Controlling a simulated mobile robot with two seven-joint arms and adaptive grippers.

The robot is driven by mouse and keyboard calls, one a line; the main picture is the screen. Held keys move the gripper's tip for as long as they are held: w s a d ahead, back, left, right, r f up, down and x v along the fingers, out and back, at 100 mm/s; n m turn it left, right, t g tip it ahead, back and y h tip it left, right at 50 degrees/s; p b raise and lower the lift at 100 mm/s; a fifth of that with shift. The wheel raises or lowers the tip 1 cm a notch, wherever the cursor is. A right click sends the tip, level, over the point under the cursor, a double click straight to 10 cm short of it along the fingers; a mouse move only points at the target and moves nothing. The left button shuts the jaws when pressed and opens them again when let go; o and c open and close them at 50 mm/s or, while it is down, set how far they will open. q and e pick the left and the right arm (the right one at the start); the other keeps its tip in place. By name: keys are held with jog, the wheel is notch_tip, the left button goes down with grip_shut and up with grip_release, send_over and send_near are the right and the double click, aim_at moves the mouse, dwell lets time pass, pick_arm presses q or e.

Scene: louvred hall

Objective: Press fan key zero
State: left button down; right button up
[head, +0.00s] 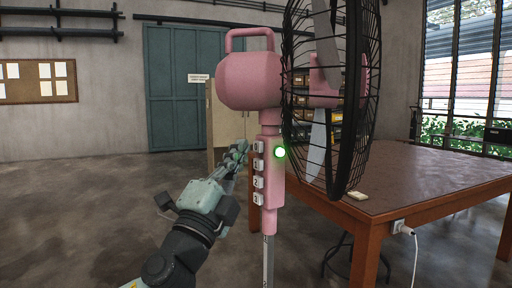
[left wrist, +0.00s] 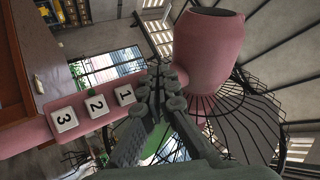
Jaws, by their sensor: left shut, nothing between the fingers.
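A pink pedestal fan (head: 247,80) stands upright in the middle of the head view, with a column of white keys on its post. The top key (head: 258,147), by its place key zero, is just right of my left fingertips; its label is unreadable there. My left gripper (head: 241,148) is shut and empty, pointing at this key; I cannot tell if it touches. In the left wrist view keys 1 (left wrist: 124,95), 2 (left wrist: 96,106) and 3 (left wrist: 64,119) show beside the gripper (left wrist: 158,78), and key zero is hidden behind the fingers. My right gripper is not in view.
A green light (head: 280,153) glows on the fan post. The black wire cage (head: 365,95) of the fan overhangs a wooden table (head: 430,190) on the right. A small pale object (head: 358,196) lies on the table. The floor at the left is clear before a blue-grey door (head: 178,90).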

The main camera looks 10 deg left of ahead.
pick_arm(q)
jog(key=shift+w+d, duration=0.15)
jog(key=shift+w+d, duration=0.15)
jog(key=shift+w, duration=0.05)
jog(key=shift+w+d, duration=0.25)
jog(key=shift+d, duration=0.05)
dwell(0.9)
jog(key=shift+a, duration=0.1)
jog(key=shift+s+a, duration=0.45)
jog(key=shift+s, duration=0.15)
